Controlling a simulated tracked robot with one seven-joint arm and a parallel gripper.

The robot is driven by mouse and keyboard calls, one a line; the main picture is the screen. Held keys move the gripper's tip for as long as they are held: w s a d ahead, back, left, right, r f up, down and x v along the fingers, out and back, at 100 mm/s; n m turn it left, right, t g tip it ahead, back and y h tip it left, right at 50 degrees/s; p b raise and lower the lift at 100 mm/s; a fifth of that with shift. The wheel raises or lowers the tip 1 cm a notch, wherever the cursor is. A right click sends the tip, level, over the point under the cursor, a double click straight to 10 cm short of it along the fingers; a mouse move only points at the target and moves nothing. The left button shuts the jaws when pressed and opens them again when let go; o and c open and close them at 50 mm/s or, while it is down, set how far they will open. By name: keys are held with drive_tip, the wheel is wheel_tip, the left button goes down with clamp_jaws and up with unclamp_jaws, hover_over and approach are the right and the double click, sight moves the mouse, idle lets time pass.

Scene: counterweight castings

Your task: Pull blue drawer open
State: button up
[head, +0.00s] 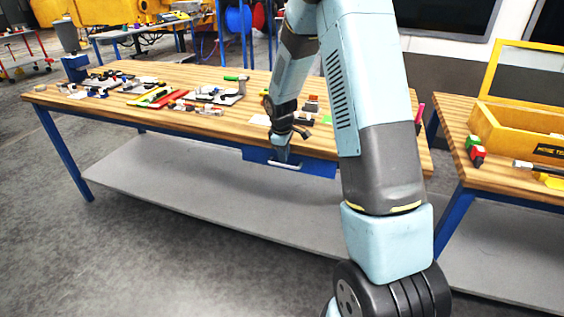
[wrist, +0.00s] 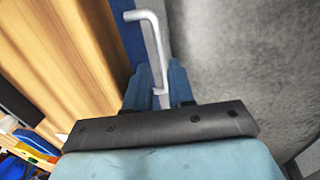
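The blue drawer (head: 318,168) sits under the front edge of the wooden workbench, with a pale bar handle (head: 291,167) on its front. Its front looks about flush with the bench; any small gap cannot be made out. My gripper (head: 281,157) points down at the left part of the handle. In the wrist view the handle (wrist: 156,40) runs down between the two blue fingers of my gripper (wrist: 160,80), one on each side. The fingers are close to the bar; whether they press on it is unclear. A strip of the blue drawer front (wrist: 131,38) shows beside the handle.
The wooden bench top (head: 160,70) holds several small parts and tools. A grey lower shelf (head: 190,185) spans below the drawer. A second bench with a yellow toolbox (head: 515,130) stands at the right. The grey floor (head: 100,250) in front is clear.

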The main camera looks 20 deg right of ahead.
sight(284, 165)
drive_tip(key=shift+w+d+f, duration=0.1)
drive_tip(key=shift+w+f, duration=0.05)
drive_tip(key=shift+f, duration=0.8)
drive_tip(key=shift+w+d+f, duration=0.1)
drive_tip(key=shift+w+f, duration=0.05)
drive_tip(key=shift+f, duration=0.8)
clamp_jaws()
drive_tip(key=shift+r, duration=0.1)
